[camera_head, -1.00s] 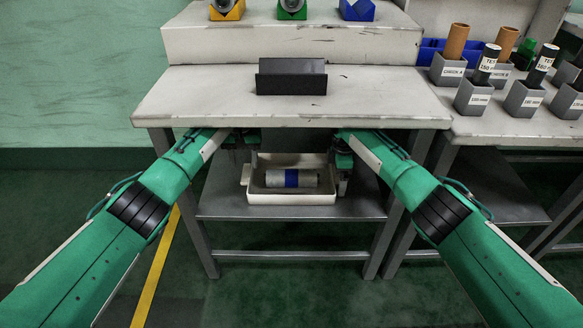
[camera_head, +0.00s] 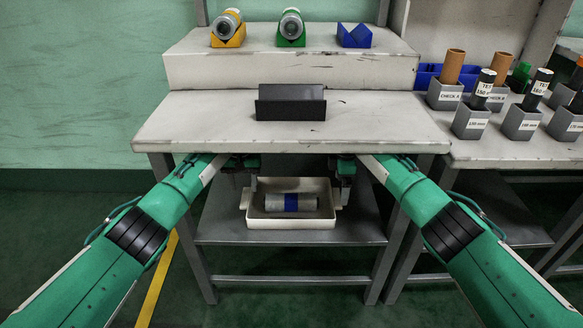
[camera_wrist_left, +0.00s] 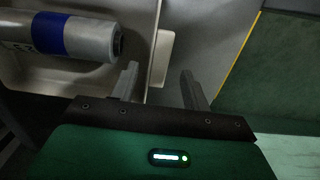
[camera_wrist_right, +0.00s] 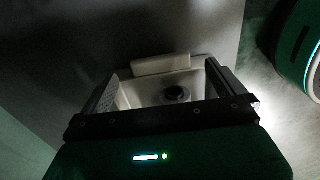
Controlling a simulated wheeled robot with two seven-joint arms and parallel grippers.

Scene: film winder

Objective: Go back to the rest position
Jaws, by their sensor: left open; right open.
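My left gripper (camera_head: 252,185) and my right gripper (camera_head: 343,188) are under the tabletop, at the left and right ends of a white tray (camera_head: 290,223). Both are open and hold nothing. A grey cylinder with a blue band (camera_head: 291,202) lies in the tray. In the left wrist view the cylinder (camera_wrist_left: 62,38) lies left of the open fingers (camera_wrist_left: 159,78), and the tray's end handle (camera_wrist_left: 162,55) shows between them. In the right wrist view the tray's other handle (camera_wrist_right: 160,64) shows beyond the open fingers (camera_wrist_right: 160,75). Tray contact is unclear.
The tray stands on a lower metal shelf (camera_head: 225,225) of the table (camera_head: 200,125). A black holder (camera_head: 290,110) stands on top. Yellow (camera_head: 228,40), green (camera_head: 291,42) and blue (camera_head: 354,38) cradles stand on the raised back. A side table at right carries several labelled grey holders (camera_head: 470,122).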

